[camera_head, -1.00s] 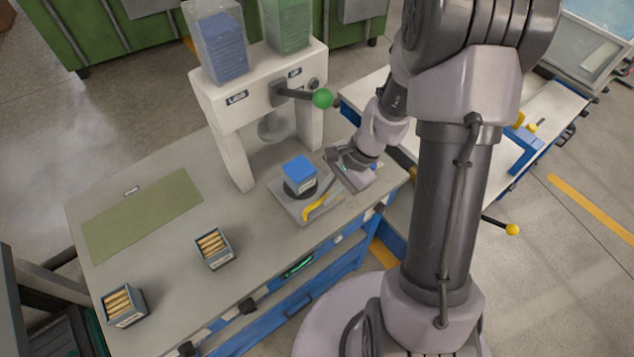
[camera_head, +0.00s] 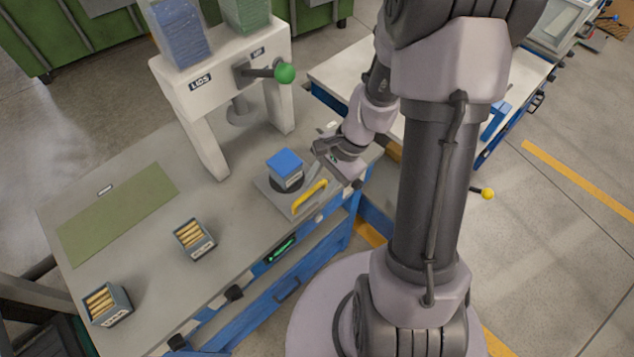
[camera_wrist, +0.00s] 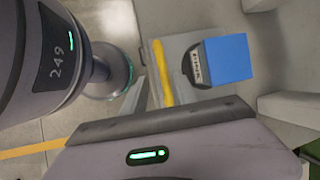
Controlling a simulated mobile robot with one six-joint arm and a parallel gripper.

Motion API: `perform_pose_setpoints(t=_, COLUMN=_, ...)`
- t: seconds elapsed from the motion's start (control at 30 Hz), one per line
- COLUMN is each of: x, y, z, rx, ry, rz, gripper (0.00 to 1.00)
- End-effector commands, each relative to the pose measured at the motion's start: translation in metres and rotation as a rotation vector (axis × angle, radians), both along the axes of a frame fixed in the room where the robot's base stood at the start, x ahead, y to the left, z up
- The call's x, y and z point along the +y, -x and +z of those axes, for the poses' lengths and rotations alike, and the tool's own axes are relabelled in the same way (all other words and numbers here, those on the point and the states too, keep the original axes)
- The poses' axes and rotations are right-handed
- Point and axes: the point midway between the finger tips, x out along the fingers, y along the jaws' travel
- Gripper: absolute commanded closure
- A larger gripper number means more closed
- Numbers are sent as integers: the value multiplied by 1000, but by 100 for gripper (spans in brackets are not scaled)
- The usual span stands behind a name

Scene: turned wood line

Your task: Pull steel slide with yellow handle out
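The steel slide (camera_head: 268,197) is a flat grey plate on the bench in front of the white press, near the bench's front edge. Its yellow handle (camera_head: 309,198) is a bar along the front side; it also shows in the wrist view (camera_wrist: 162,73). A box with a blue lid (camera_head: 286,165) sits on a dark round seat on the slide. It shows right of the handle in the wrist view (camera_wrist: 228,58). My gripper (camera_head: 337,166) is above the bench, just right of and behind the handle, apparently apart from it. Its finger opening cannot be made out.
The white press (camera_head: 215,85) with a green-knobbed lever (camera_head: 284,73) stands behind the slide. Two small boxes of wooden pieces (camera_head: 194,239) (camera_head: 108,304) and a green mat (camera_head: 117,213) lie at left. A white table (camera_head: 335,72) stands behind my arm.

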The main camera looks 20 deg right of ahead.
Motion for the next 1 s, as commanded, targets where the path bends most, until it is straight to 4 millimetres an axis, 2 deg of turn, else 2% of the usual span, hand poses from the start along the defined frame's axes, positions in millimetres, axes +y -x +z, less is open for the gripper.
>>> perform_pose_setpoints(t=0.23, x=0, y=-1, z=1, rx=-2, ry=-1, rz=-1, gripper=66)
perform_pose_setpoints(t=0.33, x=-5, y=-1, z=13, rx=-4, ry=0, rz=-2, gripper=66)
perform_pose_setpoints(t=0.7, x=-54, y=5, z=121, rx=-3, ry=3, rz=-3, gripper=66)
perform_pose_setpoints(t=0.83, x=-66, y=7, z=146, rx=-2, ry=2, rz=-2, gripper=66)
perform_pose_setpoints(t=1.0, x=-73, y=9, z=158, rx=0, ry=0, rz=-1, gripper=66)
